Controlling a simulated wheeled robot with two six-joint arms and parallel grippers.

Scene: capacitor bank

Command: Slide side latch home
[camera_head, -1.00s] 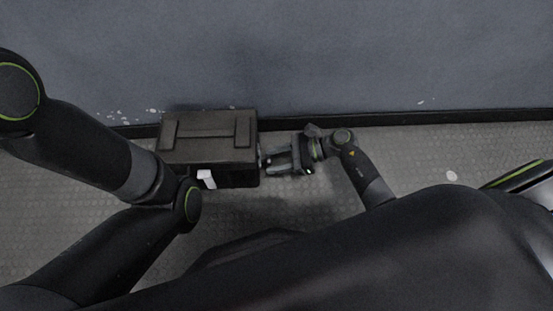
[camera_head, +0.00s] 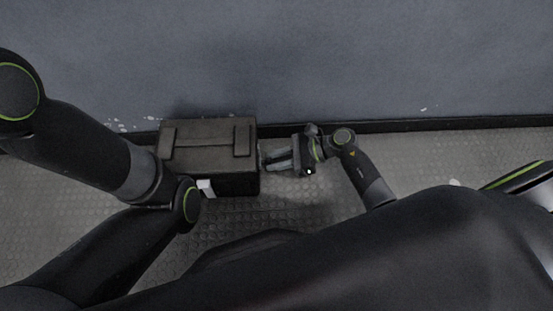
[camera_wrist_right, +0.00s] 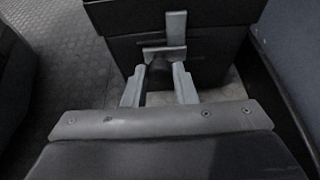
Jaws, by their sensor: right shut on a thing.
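My right gripper (camera_head: 274,160) points left at the box's right side. In the right wrist view, its two fingers (camera_wrist_right: 158,88) are shut on a dark round part of the side latch. The latch's grey metal bar and crosspiece (camera_wrist_right: 176,42) show just beyond the fingertips, against the box side (camera_wrist_right: 215,50). How far the latch is engaged cannot be told. My left arm crosses the left of the head view; its gripper does not show.
The grey wall (camera_head: 300,60) with a black skirting strip runs behind the box. A small white piece (camera_head: 206,187) shows on the box's near face, partly behind my left arm.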

